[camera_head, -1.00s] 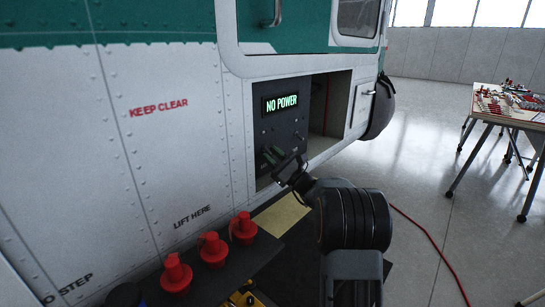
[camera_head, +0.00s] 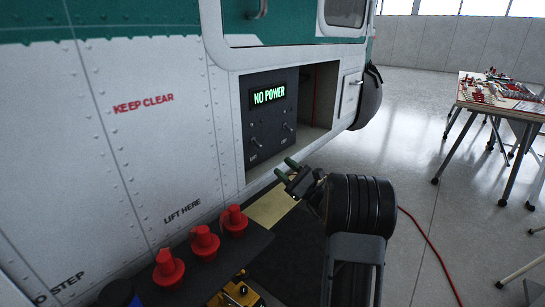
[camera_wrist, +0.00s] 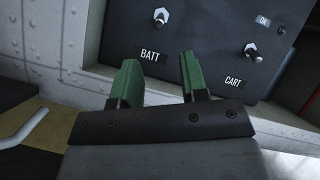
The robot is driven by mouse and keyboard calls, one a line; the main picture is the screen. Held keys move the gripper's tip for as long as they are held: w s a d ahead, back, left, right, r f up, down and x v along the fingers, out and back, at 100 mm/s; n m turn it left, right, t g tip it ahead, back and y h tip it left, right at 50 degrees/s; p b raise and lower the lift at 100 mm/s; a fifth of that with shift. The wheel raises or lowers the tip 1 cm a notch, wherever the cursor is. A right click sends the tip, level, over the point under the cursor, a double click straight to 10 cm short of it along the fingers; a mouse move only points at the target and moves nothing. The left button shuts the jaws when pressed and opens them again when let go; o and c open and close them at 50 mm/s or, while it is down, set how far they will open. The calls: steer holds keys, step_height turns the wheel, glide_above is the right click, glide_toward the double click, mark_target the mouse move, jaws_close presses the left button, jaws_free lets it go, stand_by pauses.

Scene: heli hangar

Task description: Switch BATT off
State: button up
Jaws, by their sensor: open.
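The dark switch panel (camera_head: 271,118) sits in an open bay in the helicopter's side. Its display (camera_head: 269,95) glows green with "NO POWER". The BATT switch (camera_wrist: 161,18) is a small metal toggle above its BATT label at the top of the wrist view; it is at the panel's lower left in the head view (camera_head: 255,143). Which way its lever points is hard to tell. My gripper (camera_head: 287,168) is open and empty, in front of and below the panel. In the wrist view its green fingers (camera_wrist: 159,70) stand apart below the BATT switch, touching nothing.
The CART toggle (camera_wrist: 252,51) is to the right of BATT, with a small ON mark beside it. The bay's edge frames the panel. Red capped items (camera_head: 205,243) stand on a dark shelf at lower left. A table (camera_head: 500,95) stands far right.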

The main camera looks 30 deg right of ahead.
steer(key=shift+v, duration=1.9)
